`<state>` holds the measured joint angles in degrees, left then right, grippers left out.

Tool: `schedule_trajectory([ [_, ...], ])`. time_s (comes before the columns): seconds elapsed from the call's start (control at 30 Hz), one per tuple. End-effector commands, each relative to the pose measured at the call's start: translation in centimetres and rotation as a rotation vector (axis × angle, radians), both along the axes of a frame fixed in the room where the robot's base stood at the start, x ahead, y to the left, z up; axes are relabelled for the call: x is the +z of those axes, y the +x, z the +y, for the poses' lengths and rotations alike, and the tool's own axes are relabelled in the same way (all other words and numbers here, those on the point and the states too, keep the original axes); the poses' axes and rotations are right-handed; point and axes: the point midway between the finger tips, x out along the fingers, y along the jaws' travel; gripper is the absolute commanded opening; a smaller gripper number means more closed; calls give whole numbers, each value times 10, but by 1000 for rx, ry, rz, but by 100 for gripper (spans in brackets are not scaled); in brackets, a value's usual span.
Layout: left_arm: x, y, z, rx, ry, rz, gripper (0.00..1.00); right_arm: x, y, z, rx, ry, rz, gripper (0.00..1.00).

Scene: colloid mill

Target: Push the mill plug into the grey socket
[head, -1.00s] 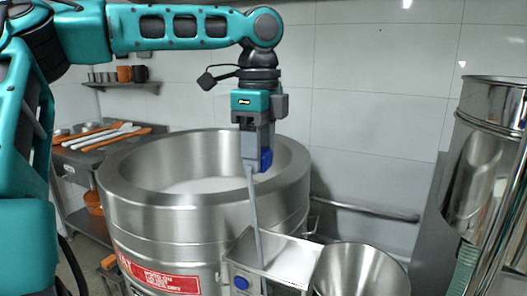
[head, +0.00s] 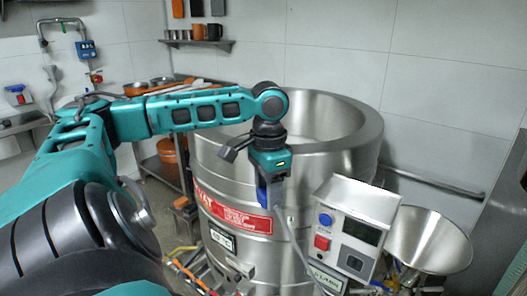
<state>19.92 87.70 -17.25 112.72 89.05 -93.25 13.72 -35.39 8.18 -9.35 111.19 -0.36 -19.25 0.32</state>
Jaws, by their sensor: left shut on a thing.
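My left gripper (head: 268,190) points down in front of the large steel vat's wall. It is shut on a blue piece, which I take to be the mill plug (head: 262,194). A grey cable (head: 291,240) runs from it down to the right, towards the mill. The mill's control box (head: 349,236) has a blue knob, a red switch and a dark display. Its steel funnel (head: 430,240) stands at the right. I cannot make out the grey socket for certain. A small pale box with blue and red parts (head: 18,96) is on the left wall. My right gripper is not in view.
The steel vat (head: 345,160) fills the middle, close behind my gripper. A shelf with mugs (head: 200,43) hangs on the back wall. Pipework with a blue box (head: 86,49) runs on the left wall. Yellow hose and pipes (head: 190,275) lie low in front.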

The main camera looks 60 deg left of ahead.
Motion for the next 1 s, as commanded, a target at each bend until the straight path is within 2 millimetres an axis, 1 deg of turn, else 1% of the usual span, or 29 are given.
schedule_trajectory([
  [0.03, -11, 6, -16, 21, -12, -7, 22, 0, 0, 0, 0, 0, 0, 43],
  [0.07, -18, 9, -25, 41, -13, -8, 22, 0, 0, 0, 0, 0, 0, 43],
  [0.1, -27, 14, -38, 64, -12, -8, 22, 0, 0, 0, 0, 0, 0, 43],
  [0.17, -38, 22, -60, 92, -10, -8, 22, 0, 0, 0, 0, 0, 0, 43],
  [0.2, -43, 28, -76, 108, -9, -10, 22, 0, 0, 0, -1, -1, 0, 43],
  [0.27, -50, 37, -102, 128, -9, -9, 22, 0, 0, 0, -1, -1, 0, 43],
  [0.3, -52, 42, -118, 138, -6, -10, 22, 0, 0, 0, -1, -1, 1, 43],
  [0.4, -55, 55, -160, 154, -3, -8, 22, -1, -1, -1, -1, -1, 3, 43],
  [0.5, -54, 63, -195, 161, -1, -7, 22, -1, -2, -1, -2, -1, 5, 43],
  [0.6, -51, 68, -219, 165, 1, -5, 22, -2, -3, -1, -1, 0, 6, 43],
  [0.7, -50, 70, -233, 169, 1, -2, 22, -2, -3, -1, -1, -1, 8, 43],
  [0.77, -49, 71, -238, 169, 1, -1, 22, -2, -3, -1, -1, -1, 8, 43],
  [1.0, -49, 71, -239, 171, 1, 1, 22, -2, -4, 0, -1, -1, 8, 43],
])
